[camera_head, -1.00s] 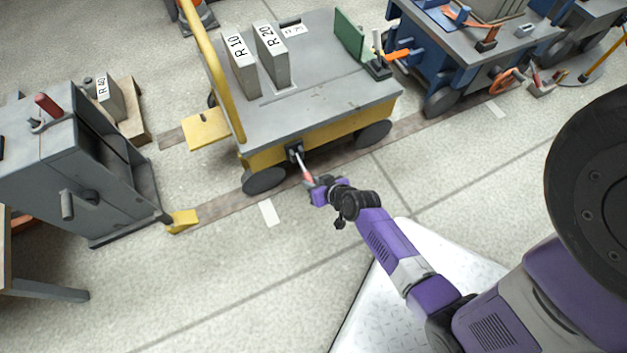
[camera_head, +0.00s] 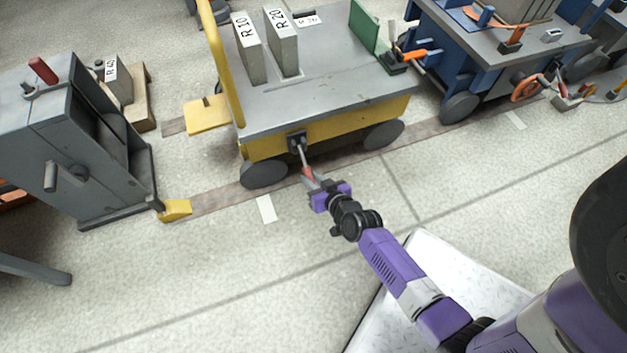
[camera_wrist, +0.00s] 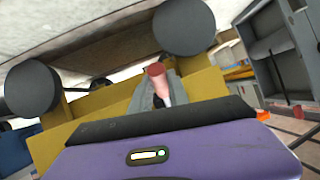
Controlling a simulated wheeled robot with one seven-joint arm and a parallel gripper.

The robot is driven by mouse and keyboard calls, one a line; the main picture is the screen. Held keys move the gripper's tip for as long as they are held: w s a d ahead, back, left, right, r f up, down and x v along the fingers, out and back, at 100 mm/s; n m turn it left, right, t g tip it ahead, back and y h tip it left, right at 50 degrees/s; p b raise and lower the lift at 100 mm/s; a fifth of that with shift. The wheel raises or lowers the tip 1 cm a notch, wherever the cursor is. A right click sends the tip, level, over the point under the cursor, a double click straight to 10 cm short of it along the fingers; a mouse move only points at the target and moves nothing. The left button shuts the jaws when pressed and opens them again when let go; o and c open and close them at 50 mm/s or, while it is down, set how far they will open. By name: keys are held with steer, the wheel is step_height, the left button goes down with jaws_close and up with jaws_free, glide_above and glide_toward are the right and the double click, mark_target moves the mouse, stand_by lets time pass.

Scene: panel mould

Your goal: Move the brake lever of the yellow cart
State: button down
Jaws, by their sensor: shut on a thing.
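The yellow cart (camera_head: 330,132) stands in the middle of the head view with a grey top deck. Its brake lever (camera_head: 304,157) comes out of a dark bracket on the near side and slants down toward me, with a red grip at its end. My gripper (camera_head: 311,179) is shut on the red grip of the lever. In the wrist view the red grip (camera_wrist: 157,72) shows above the purple gripper body, with the cart's yellow side (camera_wrist: 105,105) and dark wheels behind it. Part of the grip is hidden by the gripper.
Blocks R 10 (camera_head: 248,50) and R 20 (camera_head: 281,42) stand on the cart. A grey cabinet (camera_head: 75,150) is at the left and a yellow wheel stop (camera_head: 175,210) lies before it. A blue cart (camera_head: 480,60) stands at the upper right. The near floor is open.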

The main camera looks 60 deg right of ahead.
steer(key=shift+w, duration=0.1)
steer(key=c, duration=1.3)
jaws_free()
steer(key=shift+o, duration=0.2)
steer(key=p+v, duration=0.3)
steer(key=v, duration=0.4)
steer(key=shift+s, duration=0.35)
steer(key=shift+r, duration=0.2)
